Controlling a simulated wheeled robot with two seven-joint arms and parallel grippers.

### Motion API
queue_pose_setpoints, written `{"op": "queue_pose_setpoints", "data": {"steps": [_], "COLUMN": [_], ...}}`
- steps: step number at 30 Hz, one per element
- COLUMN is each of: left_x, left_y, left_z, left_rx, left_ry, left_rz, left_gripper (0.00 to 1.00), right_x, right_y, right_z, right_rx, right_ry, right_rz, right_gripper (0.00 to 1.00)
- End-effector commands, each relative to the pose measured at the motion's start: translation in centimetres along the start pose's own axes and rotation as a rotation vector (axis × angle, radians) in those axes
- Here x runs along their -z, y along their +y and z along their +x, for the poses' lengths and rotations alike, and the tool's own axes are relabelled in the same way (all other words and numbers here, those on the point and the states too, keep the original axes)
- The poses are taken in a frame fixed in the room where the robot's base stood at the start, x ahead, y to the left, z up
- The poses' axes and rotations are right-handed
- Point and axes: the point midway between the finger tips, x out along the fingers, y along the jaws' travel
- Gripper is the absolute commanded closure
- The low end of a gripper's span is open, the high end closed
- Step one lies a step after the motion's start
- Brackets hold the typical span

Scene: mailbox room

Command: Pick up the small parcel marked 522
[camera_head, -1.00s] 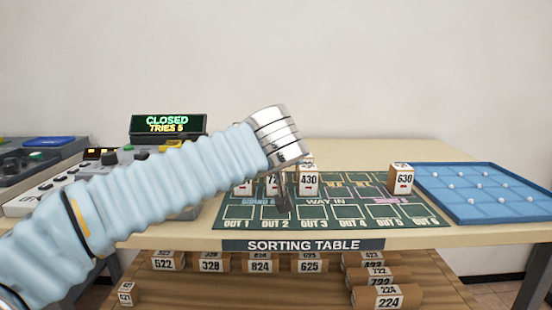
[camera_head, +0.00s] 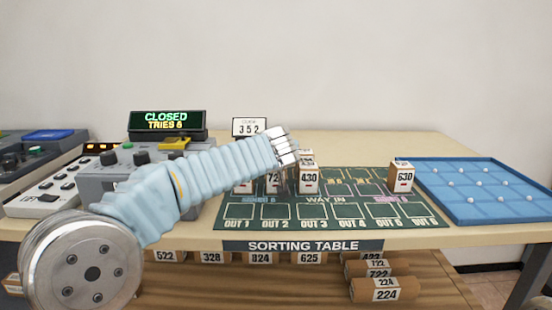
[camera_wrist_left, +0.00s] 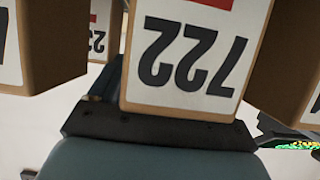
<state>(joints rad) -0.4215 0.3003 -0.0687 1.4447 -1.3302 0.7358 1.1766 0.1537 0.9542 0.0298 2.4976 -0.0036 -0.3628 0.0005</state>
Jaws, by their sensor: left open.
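A parcel labelled 522 (camera_head: 165,256) lies on the shelf under the table, partly cut off by the tabletop above and my arm. My left gripper (camera_head: 290,184) is low over the sorting mat, among the upright parcels, and mostly hidden by its own wrist. Parcel 430 (camera_head: 309,178) stands just right of it and a parcel reading 72 (camera_head: 273,184) just left. In the left wrist view, a parcel marked 722 (camera_wrist_left: 190,55) fills the middle, upside down, close to my open gripper; I cannot tell whether they touch. My right gripper is out of view.
Parcel 630 (camera_head: 402,178) stands at the mat's right, beside a blue tray (camera_head: 470,210). A control box (camera_head: 110,178) stands left. Parcels 328 (camera_head: 211,257), 824 (camera_head: 261,257), 625 (camera_head: 309,257) and several tubes (camera_head: 385,290) lie on the shelf. The mat's front squares (camera_head: 350,212) are free.

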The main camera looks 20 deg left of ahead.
Motion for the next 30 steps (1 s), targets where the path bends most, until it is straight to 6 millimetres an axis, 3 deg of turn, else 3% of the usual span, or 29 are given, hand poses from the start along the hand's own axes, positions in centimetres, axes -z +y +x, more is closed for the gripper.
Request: {"op": "queue_pose_setpoints", "data": {"steps": [9, 21, 30], "left_x": [-0.05, -0.04, 0.58], "left_y": [0.00, 0.01, 0.02], "left_z": [0.88, 0.83, 0.59], "left_rx": [-0.001, -0.001, -0.001], "left_ry": [0.001, 0.001, 0.003], "left_rz": [0.001, 0.001, -0.002], "left_gripper": [0.22, 0.84, 0.86], "right_x": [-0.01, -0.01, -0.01], "right_y": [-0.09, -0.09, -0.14], "right_z": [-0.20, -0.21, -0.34], "right_rx": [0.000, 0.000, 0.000], "right_ry": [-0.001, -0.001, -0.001], "right_rz": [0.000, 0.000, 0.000], "right_gripper": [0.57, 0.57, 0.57]}}
